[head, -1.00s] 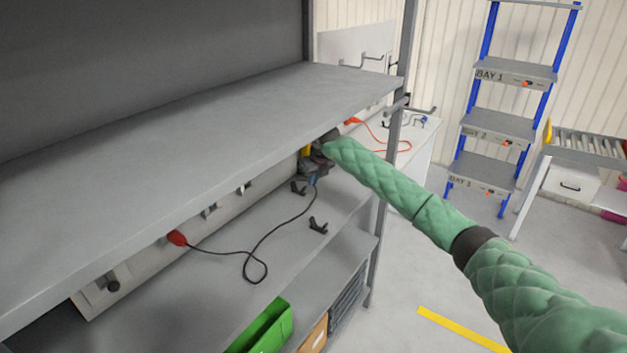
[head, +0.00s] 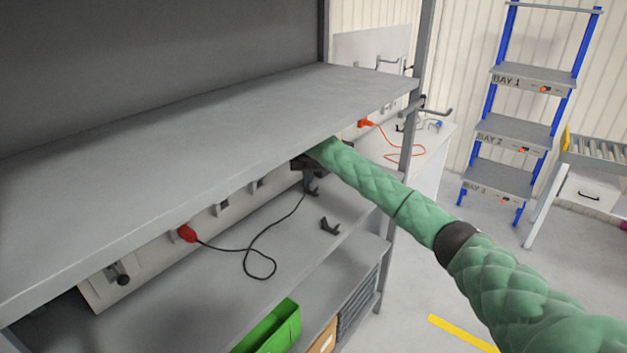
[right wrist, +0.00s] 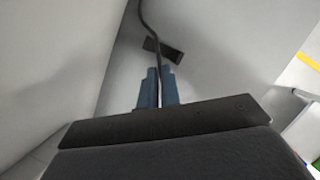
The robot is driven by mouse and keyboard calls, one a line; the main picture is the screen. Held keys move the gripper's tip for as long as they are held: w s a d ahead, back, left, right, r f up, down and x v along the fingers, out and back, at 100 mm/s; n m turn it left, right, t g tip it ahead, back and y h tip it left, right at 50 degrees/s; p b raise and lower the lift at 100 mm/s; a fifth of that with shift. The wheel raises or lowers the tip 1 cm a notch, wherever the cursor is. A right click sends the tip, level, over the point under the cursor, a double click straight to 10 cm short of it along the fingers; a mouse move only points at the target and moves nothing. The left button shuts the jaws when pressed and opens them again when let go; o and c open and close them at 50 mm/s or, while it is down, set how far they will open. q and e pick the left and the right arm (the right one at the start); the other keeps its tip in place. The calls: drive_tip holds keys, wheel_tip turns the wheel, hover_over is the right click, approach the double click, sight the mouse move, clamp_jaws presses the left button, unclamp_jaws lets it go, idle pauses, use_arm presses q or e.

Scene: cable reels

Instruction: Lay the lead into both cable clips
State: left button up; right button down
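The black lead (head: 247,262) runs from a red plug (head: 187,233) at the left, makes a loop on the grey shelf and rises to my right gripper (head: 308,182). In the right wrist view, the blue fingers of my right gripper (right wrist: 157,90) are close together with the lead (right wrist: 155,32) between them. One black clip (head: 329,226) stands on the shelf, clear of the lead. The other clip (head: 313,190) is right by the fingertips and partly hidden. A clip (right wrist: 164,50) shows just beyond the fingers in the wrist view, with the lead crossing it; whether it is seated is unclear. My left gripper is out of view.
The upper shelf (head: 200,125) overhangs the work area close above my right gripper. A back panel with fittings (head: 122,274) runs behind. A green bin (head: 270,328) is below. An upright post (head: 408,150) stands to the right.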

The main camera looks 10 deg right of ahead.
drive_tip(key=shift+w+a+m, duration=0.15)
drive_tip(key=shift+a+m, duration=0.15)
drive_tip(key=m, duration=0.1)
drive_tip(key=m+h+b, duration=0.1)
drive_tip(key=m, duration=0.2)
drive_tip(key=shift+a+f+g, duration=0.1)
drive_tip(key=shift+a+g, duration=0.15)
drive_tip(key=shift+g, duration=0.05)
drive_tip(key=shift+m+g+h+b, duration=0.4)
drive_tip(key=shift+m+h+b, duration=0.2)
drive_tip(key=shift+m, duration=0.8)
drive_tip(key=shift+w+a+f+b, duration=0.1)
drive_tip(key=shift+a+b, duration=0.25)
drive_tip(key=shift+a, duration=0.05)
drive_tip(key=shift+d+f, duration=0.1)
